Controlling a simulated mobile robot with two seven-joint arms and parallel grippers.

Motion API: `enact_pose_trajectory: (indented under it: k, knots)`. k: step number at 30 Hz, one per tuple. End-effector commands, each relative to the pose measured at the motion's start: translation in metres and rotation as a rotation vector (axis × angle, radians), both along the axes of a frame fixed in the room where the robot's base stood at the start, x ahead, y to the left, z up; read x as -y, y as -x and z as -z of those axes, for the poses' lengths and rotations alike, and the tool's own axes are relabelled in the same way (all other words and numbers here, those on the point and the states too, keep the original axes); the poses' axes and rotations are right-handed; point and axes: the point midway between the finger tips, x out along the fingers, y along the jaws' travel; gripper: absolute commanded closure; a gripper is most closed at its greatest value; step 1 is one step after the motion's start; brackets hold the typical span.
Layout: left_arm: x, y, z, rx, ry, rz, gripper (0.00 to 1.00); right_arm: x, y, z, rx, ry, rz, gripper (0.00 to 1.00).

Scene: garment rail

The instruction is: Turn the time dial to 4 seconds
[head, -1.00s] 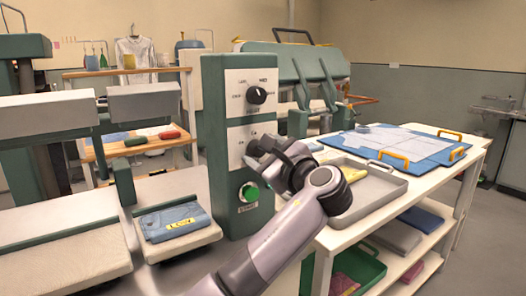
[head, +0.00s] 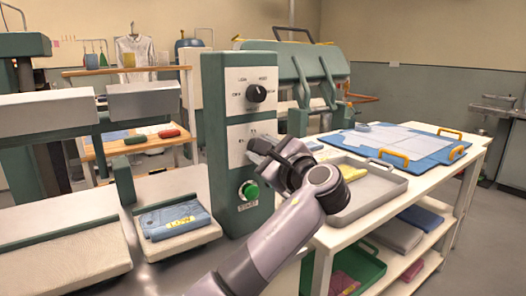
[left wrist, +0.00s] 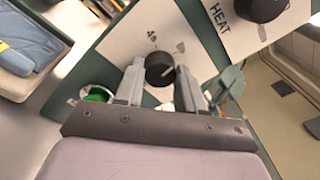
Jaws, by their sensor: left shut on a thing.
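The time dial (left wrist: 160,69) is a small dark round knob on the white panel of the green control box (head: 216,125). A "4s" mark is printed above it in the left wrist view. My left gripper (left wrist: 159,78) has one finger on each side of the dial and is shut on it. A pale line shows on the knob's face, but I cannot tell exactly which mark it points at. In the head view my left gripper (head: 262,150) hides the dial. My right gripper is not in view.
The black heat dial (head: 256,94) sits above, and a green button (head: 249,191) below. A folded blue garment (head: 174,220) lies on the pad to the left. A grey tray (head: 372,187) stands on the white table to the right, close to my wrist.

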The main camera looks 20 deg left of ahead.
Motion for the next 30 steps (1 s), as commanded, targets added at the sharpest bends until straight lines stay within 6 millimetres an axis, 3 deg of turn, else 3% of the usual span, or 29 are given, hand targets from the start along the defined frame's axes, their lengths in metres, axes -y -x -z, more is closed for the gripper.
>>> enact_pose_trajectory:
  k: [30]
  knots:
    - [0.001,-0.001,0.004,0.661,0.517,0.001,0.92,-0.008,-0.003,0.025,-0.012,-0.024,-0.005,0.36]
